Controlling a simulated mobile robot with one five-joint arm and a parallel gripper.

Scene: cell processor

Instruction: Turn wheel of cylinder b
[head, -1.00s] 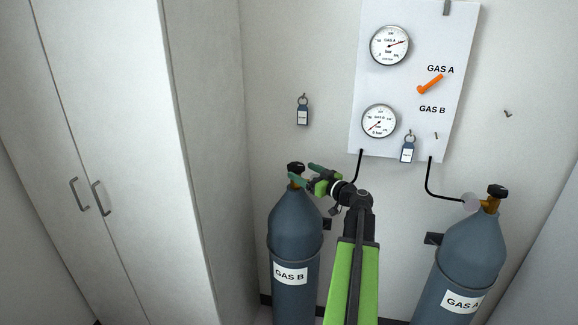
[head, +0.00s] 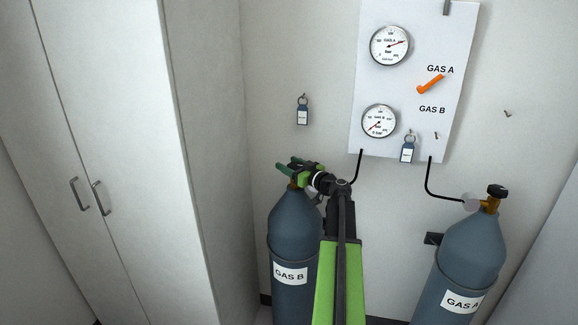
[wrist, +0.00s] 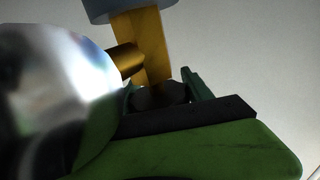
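Cylinder b is the grey gas bottle (head: 293,235) labelled GAS B, standing left of the middle in the head view. Its black wheel (wrist: 160,95) shows in the wrist view on the brass valve (wrist: 143,42), which appears upside down there. My gripper (head: 287,164) is at the top of this cylinder, its green fingers apart and pointing left. In the wrist view the fingers lie on either side of the wheel. I cannot tell whether they touch it. In the head view my gripper hides the wheel.
Cylinder GAS A (head: 470,250) stands at the right with its own black wheel (head: 497,191). A white panel (head: 400,90) with two gauges and an orange lever (head: 430,84) hangs on the wall behind. A key tag (head: 302,112) hangs left of it. A tall cabinet (head: 110,120) is at the left.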

